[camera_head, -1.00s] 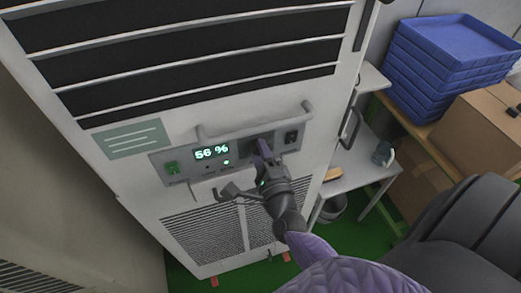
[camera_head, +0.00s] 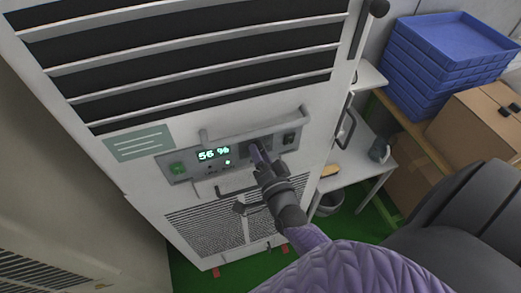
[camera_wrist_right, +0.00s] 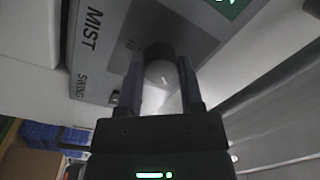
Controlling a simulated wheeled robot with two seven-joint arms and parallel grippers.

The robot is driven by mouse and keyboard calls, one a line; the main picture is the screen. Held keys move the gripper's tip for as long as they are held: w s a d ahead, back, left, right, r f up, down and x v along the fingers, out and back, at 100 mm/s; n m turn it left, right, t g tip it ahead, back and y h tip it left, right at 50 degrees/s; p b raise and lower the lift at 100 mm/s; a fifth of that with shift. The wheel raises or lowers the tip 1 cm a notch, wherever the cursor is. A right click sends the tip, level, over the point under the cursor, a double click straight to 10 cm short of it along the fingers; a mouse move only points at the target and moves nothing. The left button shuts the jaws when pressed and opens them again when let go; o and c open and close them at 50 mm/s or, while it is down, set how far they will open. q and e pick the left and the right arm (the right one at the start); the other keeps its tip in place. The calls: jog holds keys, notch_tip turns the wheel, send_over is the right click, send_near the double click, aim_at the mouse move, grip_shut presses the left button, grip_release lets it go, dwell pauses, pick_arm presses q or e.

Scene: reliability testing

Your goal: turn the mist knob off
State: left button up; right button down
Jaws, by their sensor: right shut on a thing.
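The mist knob (camera_wrist_right: 158,52) is a dark round knob with a pale face and a small white mark. It sits on the grey control panel (camera_head: 180,157) of the tall white cabinet, near the MIST lettering (camera_wrist_right: 92,30). My right gripper (camera_wrist_right: 160,82) has one finger on each side of the knob and is shut on it. In the head view my right gripper (camera_head: 258,155) is at the right part of the panel and hides the knob. My left gripper is not in view.
The panel display (camera_head: 213,154) reads 56 %. A green switch (camera_head: 177,168) is at the panel's left end and a black switch (camera_head: 288,139) at its right. A grey bar handle (camera_head: 245,128) runs just above. Blue trays (camera_head: 445,55) and a cardboard box (camera_head: 480,125) stand at right.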

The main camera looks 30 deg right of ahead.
jog(key=shift+n+p, duration=1.25)
jog(key=shift+n, duration=3.05)
jog(key=shift+c, duration=1.2)
grip_release()
jog(key=s+a, duration=0.1)
jog(key=s, duration=0.8)
jog(key=shift+s+a, duration=0.35)
jog(key=shift+s, duration=0.05)
